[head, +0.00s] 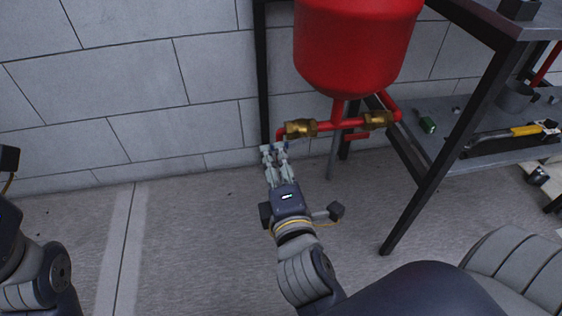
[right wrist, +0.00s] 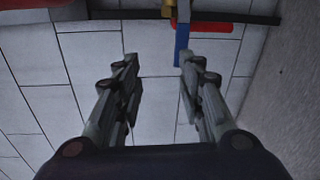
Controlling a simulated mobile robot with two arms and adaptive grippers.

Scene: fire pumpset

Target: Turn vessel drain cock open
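The red vessel (head: 357,40) hangs at the top of the head view, with a red pipe (head: 340,125) below it. A brass cock (head: 301,128) sits at the pipe's left and another brass fitting (head: 377,120) at its right. In the right wrist view a blue lever (right wrist: 181,42) hangs below a brass body (right wrist: 183,10), beside the right-hand fingertip. I cannot tell whether they touch. My right gripper (head: 274,149) is open just below the left cock; its spread fingers also show in the right wrist view (right wrist: 158,60).
A red lever (head: 357,136) lies under the pipe's middle. A dark stand leg (head: 264,80) rises behind the left cock. A dark shelf unit (head: 430,190) with tools stands at the right. The grey block wall (head: 120,90) is behind; floor at left is clear.

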